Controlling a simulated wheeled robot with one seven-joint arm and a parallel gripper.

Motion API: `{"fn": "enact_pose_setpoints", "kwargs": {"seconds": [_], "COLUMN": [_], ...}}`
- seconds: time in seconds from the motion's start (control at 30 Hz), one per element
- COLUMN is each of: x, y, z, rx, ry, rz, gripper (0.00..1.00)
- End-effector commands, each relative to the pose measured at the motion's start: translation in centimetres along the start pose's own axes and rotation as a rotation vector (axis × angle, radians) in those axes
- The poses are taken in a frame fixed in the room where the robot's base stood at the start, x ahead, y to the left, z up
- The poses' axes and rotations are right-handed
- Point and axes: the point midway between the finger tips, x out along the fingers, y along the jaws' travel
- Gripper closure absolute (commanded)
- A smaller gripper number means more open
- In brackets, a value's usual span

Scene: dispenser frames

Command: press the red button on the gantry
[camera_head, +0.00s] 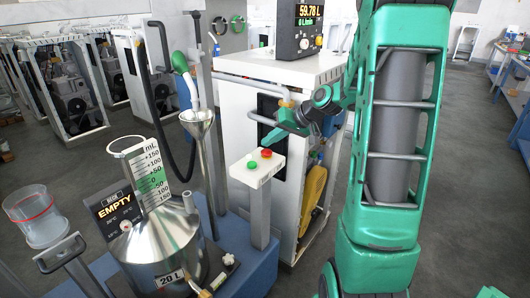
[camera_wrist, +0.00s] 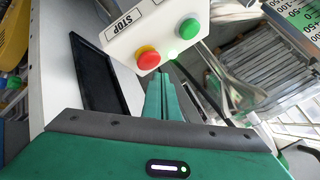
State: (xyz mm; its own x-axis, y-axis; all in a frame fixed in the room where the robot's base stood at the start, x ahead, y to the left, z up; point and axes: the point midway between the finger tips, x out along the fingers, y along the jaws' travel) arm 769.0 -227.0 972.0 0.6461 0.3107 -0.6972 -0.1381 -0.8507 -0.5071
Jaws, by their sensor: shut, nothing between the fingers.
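The red button (camera_head: 266,153) sits beside a green button (camera_head: 252,165) on a small white control box (camera_head: 257,174) on top of a post. In the wrist view the red button (camera_wrist: 148,58) is next to a STOP label, with the green button (camera_wrist: 188,28) up and to its right. My gripper (camera_head: 268,141) is shut and empty, just above and behind the red button in the head view. In the wrist view its fingertips (camera_wrist: 163,82) are just below and right of the red button. Whether they touch it cannot be told.
A white dispenser cabinet (camera_head: 230,125) with a display (camera_head: 309,14) stands right behind the box. A steel measuring can (camera_head: 160,250) marked EMPTY, a metal funnel (camera_head: 197,117) and a clear cup (camera_head: 37,216) are to the left. Open floor lies at the right.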

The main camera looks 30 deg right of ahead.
Motion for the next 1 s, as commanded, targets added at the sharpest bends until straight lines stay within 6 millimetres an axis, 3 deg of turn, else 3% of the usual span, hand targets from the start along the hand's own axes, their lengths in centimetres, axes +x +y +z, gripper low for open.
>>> {"fn": "enact_pose_setpoints", "kwargs": {"seconds": [1.0], "x": [0.54], "y": [0.57], "z": [0.61], "rx": [0.0], "ry": [0.0], "rz": [0.0], "gripper": [1.0]}}
